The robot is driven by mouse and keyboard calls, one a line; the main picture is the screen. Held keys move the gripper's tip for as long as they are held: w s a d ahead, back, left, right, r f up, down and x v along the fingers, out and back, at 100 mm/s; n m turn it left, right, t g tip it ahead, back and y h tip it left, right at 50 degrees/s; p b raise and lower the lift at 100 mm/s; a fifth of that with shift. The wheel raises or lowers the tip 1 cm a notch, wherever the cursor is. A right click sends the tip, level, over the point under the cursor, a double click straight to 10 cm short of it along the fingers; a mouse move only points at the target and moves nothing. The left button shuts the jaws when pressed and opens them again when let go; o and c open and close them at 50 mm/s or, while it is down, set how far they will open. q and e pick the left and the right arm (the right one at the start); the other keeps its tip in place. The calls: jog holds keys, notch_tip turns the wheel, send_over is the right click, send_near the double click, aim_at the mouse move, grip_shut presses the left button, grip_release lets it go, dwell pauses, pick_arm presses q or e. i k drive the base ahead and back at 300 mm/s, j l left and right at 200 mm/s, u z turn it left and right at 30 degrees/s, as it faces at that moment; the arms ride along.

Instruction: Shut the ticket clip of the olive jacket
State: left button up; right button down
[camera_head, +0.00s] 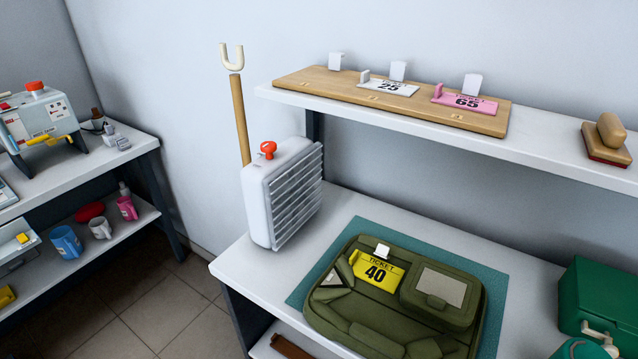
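The olive jacket (345,318) lies folded on a teal mat (300,290) on the white table. A yellow ticket (376,272) marked 40 lies on its upper part. The small white ticket clip (382,250) is at the ticket's top edge. Its white plate stands up from the jacket and looks raised; its hinge is too small to make out. Neither of my grippers is in view.
A white heater-like box (282,195) with a red knob stands left of the mat. A green case (597,300) is at the right. Above, a shelf (400,127) holds a wooden board (325,80) with tickets 25 and 65, and a stamp (607,138).

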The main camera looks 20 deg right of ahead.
aim_at(381, 250)
jog(key=z, duration=0.4)
jog(key=k+z, duration=0.15)
jog(key=z, duration=0.2)
jog(key=k+z, duration=0.1)
jog(key=z, duration=0.3)
